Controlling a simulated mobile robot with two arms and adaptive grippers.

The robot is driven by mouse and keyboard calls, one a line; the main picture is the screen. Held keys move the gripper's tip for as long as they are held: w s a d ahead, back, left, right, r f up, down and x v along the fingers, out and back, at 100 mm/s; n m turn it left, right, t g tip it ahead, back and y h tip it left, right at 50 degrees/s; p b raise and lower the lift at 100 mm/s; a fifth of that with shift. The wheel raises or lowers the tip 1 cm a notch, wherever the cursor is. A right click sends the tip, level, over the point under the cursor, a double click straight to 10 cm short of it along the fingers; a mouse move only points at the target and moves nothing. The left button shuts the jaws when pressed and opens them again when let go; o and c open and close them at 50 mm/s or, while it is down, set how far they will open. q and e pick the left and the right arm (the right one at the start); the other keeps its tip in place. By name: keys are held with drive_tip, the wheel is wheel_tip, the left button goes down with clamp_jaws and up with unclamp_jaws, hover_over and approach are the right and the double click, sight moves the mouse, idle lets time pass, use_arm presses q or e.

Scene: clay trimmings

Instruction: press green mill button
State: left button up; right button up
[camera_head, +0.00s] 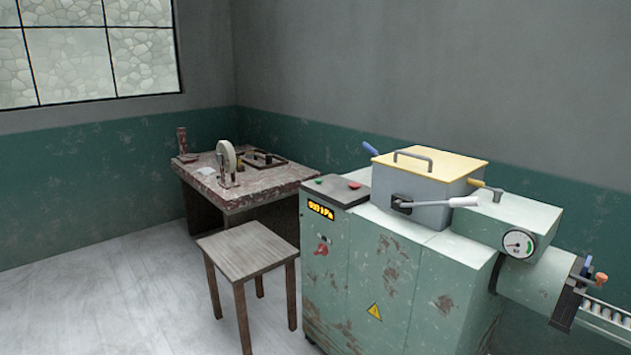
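A worn pale-green mill (369,279) stands at the right of the head view. A dark control panel (336,189) lies on its top left corner. On the panel are a small green button (320,181) toward the left and a red button (354,185) toward the right. Below the panel, the front face has a lit yellow display (321,210) and a red rotary knob (321,246). Neither of my grippers shows in this view.
A yellow-lidded hopper (428,163) with a lever sits on the mill. The floor at left is clear.

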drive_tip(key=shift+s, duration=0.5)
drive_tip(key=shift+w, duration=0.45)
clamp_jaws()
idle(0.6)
